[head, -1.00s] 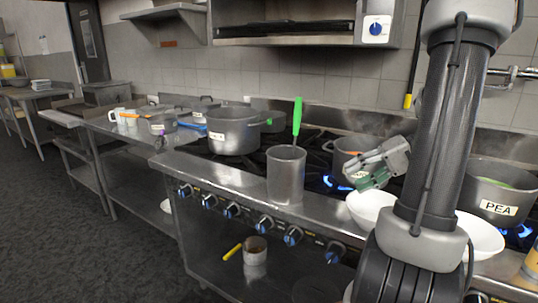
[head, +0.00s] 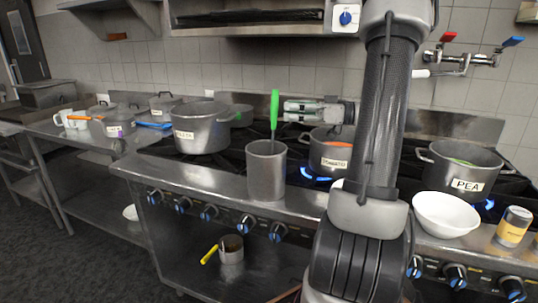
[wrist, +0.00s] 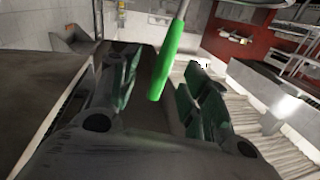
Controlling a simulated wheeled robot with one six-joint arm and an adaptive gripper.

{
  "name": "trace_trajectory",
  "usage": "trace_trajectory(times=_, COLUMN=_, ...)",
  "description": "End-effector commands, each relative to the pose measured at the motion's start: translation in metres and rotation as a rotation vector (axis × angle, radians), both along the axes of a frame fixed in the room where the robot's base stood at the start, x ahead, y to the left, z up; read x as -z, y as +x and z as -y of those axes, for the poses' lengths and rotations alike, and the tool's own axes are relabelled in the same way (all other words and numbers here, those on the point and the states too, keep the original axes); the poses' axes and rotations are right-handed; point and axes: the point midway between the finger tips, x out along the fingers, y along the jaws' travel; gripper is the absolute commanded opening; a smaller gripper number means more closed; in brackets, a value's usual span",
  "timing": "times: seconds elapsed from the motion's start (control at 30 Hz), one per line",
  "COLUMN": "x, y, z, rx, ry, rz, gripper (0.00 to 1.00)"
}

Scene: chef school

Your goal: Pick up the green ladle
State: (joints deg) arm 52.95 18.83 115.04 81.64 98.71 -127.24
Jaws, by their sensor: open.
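The green ladle (head: 274,108) stands nearly upright in a tall metal container (head: 266,175) at the front edge of the stove. In the wrist view the green handle (wrist: 170,55) appears in the gap between the open fingers of my gripper (wrist: 160,85). I cannot tell whether either finger touches it.
A large pot (head: 202,135) stands left of the container. A pot with an orange utensil (head: 330,152) sits behind it to the right, over a blue flame. The PEA pot (head: 462,168), a white bowl (head: 446,214) and a yellow-labelled can (head: 513,227) are further right.

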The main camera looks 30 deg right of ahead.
Motion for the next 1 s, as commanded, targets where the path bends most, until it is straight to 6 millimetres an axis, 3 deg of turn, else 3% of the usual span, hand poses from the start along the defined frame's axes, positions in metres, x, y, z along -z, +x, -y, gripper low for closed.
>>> trace_trajectory(times=0.33, x=0.007, y=0.028, z=-0.043, rx=-0.003, ry=0.001, rz=-0.002, gripper=0.46)
trace_trajectory(times=0.67, x=0.007, y=0.034, z=-0.049, rx=0.0, ry=0.0, rz=-0.004, gripper=0.46)
trace_trajectory(times=0.9, x=0.007, y=0.034, z=-0.049, rx=0.0, ry=0.001, rz=-0.004, gripper=0.02)
trace_trajectory(times=1.0, x=0.007, y=0.034, z=-0.049, rx=0.0, ry=0.001, rz=-0.003, gripper=0.0)
